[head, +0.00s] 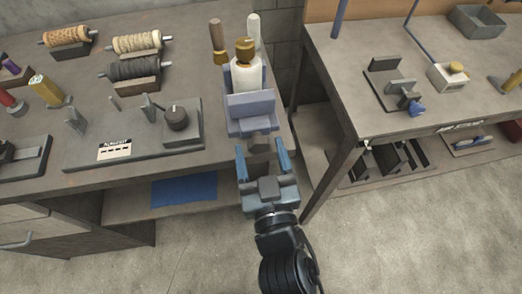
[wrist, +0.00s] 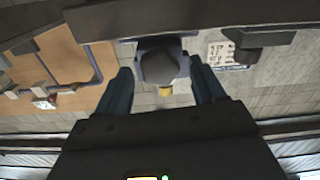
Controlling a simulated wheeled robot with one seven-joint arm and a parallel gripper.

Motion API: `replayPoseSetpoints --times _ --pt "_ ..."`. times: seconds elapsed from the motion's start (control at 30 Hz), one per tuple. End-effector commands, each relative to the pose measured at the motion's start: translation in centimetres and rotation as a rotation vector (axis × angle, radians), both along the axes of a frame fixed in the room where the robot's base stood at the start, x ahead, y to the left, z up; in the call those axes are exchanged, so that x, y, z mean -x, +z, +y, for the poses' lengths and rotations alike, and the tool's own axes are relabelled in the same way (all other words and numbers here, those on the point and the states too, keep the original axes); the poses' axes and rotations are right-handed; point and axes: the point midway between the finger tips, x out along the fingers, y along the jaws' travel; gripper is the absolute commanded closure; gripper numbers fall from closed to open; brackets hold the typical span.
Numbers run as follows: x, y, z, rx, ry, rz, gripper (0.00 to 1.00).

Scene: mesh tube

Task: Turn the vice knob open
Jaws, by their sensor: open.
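The vice (head: 250,104) is a blue-grey block with upright jaws at the right edge of the left workbench. A white cylinder with a brass cap (head: 246,74) stands at its jaws; I cannot tell whether it is clamped. The dark grey vice knob (head: 260,141) sticks out from the vice's near side. My gripper (head: 262,150) is open, with its blue fingers on either side of the knob. In the wrist view the faceted knob (wrist: 163,66) lies between the two fingers of my gripper (wrist: 160,72), with a gap visible on each side.
A wooden-handled tool (head: 217,38) stands behind the vice. A grey fixture with a black knob (head: 176,118) and several thread spools (head: 137,43) are on the left workbench (head: 50,180). The right workbench (head: 340,65) stands close by, with its leg right of my gripper.

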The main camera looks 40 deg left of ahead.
Motion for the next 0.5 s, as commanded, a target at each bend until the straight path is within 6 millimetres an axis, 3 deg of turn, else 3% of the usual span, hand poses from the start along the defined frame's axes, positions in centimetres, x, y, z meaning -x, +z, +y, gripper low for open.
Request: replayPoseSetpoints --times 0.07,0.5 --pt "0.01 0.00 0.00 0.000 0.000 0.000 0.34" --pt "0.03 0.00 -0.01 0.000 0.000 0.000 0.76"
